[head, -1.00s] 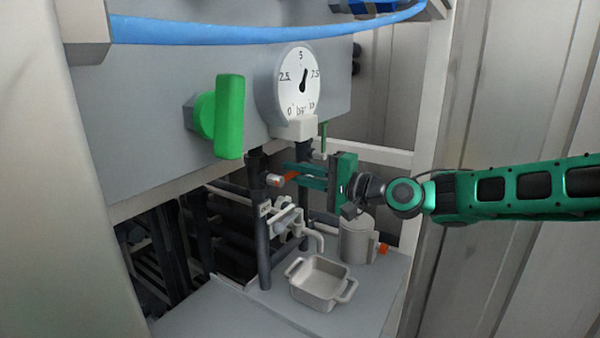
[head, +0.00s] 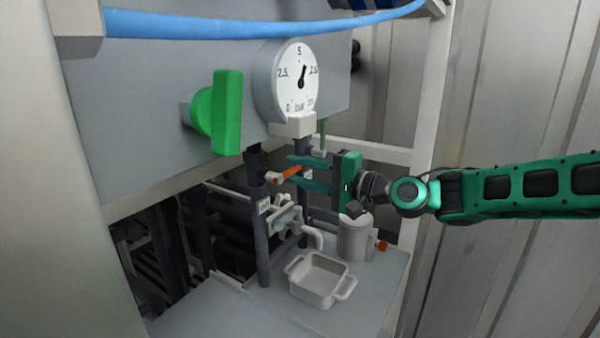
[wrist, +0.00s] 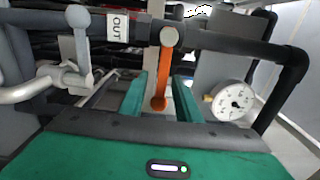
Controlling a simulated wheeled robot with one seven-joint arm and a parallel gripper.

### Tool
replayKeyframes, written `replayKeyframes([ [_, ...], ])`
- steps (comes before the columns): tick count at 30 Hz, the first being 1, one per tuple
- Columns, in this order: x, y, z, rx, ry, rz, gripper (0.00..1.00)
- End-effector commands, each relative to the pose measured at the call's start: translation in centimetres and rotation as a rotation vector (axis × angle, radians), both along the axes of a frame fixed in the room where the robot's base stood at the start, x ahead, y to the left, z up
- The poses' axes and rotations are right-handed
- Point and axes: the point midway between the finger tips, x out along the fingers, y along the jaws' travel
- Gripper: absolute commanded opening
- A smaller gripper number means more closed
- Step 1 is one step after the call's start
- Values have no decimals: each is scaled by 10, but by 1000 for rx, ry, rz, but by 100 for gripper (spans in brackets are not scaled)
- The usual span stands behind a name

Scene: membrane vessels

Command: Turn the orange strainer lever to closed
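The orange strainer lever (head: 291,172) sticks out to the right from a valve on a dark vertical pipe under the gauge. In the wrist view the lever (wrist: 161,75) runs from a pale round pivot on a dark pipe toward my gripper, ending in a rounded tip. My gripper (head: 291,173) comes in from the right with its fingers above and below the lever. In the wrist view my gripper (wrist: 161,92) is open, one finger on each side of the lever, with visible gaps on both sides.
A large green handle (head: 228,112) and a white pressure gauge (head: 299,80) sit on the grey panel above. A white tap (head: 312,235), a basin (head: 319,281) and a grey cup (head: 355,240) are below. An OUT label (wrist: 117,25) marks a pipe.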

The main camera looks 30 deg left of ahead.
Motion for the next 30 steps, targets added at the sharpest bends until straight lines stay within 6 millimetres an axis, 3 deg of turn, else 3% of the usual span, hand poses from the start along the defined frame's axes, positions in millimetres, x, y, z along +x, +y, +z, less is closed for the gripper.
replayKeyframes([
  [9,3,-59,-1,-2,0,-5,30],
  [15,2,-87,-1,-1,1,-5,30],
  [21,2,-98,-1,0,0,-3,30],
  [30,2,-98,-1,0,1,-3,30],
])
